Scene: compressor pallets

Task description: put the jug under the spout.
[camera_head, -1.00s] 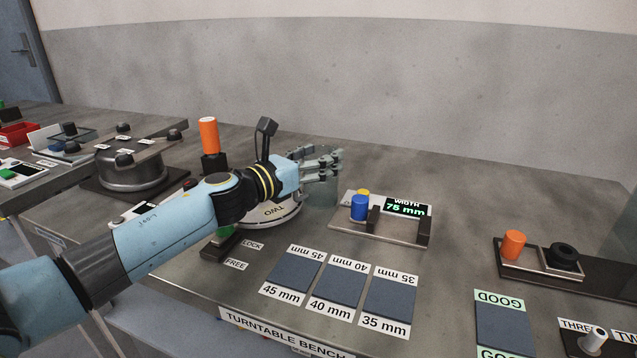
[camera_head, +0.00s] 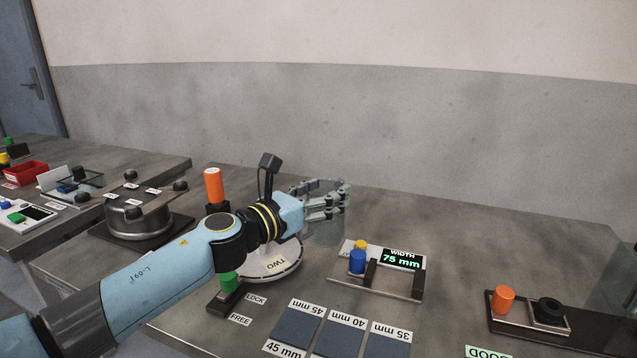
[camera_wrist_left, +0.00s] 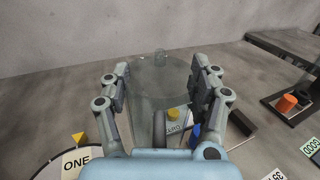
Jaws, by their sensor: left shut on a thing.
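The jug (camera_head: 326,232) is a clear, see-through vessel, hard to make out against the bench in the head view. My left gripper (camera_head: 335,201) is shut on it, with its fingers around the jug's upper part. In the left wrist view the jug (camera_wrist_left: 158,90) stands between the two fingers of my left gripper (camera_wrist_left: 162,82), with a small clear piece at its far rim. The jug looks upright and above the bench; its base is hard to see. I cannot pick out the spout. My right gripper is in neither view.
A width gauge (camera_head: 374,290) reading 75 mm stands right of the jug. An orange cylinder (camera_head: 213,185) stands behind my arm. A clear object (camera_head: 617,275) is cut off at the right edge.

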